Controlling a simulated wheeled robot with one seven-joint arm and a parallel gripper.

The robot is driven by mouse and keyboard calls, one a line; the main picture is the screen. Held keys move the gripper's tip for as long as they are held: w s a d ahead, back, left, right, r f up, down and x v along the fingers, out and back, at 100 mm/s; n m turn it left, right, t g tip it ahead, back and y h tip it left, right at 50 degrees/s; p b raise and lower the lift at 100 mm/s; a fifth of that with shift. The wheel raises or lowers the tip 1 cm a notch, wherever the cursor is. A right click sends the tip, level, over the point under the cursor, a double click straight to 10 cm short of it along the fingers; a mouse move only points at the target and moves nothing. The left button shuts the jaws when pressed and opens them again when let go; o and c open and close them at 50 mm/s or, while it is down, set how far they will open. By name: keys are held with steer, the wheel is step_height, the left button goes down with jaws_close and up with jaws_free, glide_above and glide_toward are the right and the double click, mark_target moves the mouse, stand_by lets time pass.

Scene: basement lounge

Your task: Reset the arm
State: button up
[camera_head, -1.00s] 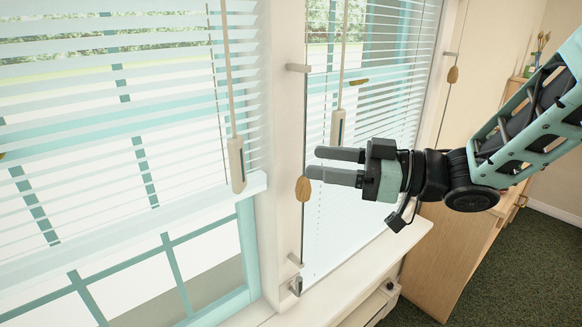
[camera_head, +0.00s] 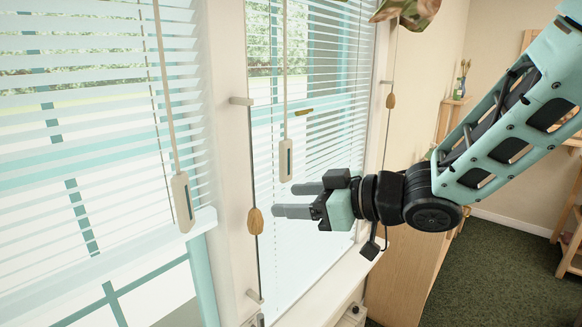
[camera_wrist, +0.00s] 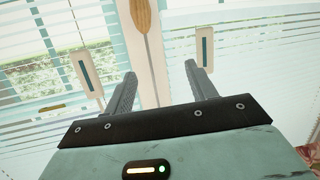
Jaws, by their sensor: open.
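My gripper (camera_head: 283,200) is at the middle of the head view, stretched out to the left toward the window frame. Its two dark grey fingers are apart, with nothing between them. In the wrist view the same open fingers (camera_wrist: 160,82) point at the blinds and the window post. A wooden cord pull (camera_head: 255,221) hangs just left of the fingertips in the head view. It also shows in the wrist view (camera_wrist: 145,15), above and between the fingers. I cannot tell how far it is from them.
A second handle (camera_head: 286,160) hangs above the gripper. A windowsill (camera_head: 335,285) and wooden cabinet (camera_head: 405,270) are below. Green carpet (camera_head: 480,280) lies open at the right.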

steer(key=s+d+f+m+g+h, duration=0.1)
steer(key=s+d+f+g+h, duration=0.1)
steer(key=s, duration=0.6)
steer(key=s+d+f+m+g+h, duration=0.2)
steer(key=s+d+f+h, duration=0.2)
steer(key=s+d+h, duration=0.2)
steer(key=s+d+f+m+g+h, duration=0.2)
steer(key=s+d+f+h, duration=0.2)
steer(key=s, duration=0.6)
steer(key=shift+d+g+h, duration=0.4)
steer(key=shift+d, duration=0.05)
steer(key=shift+s+f, duration=0.1)
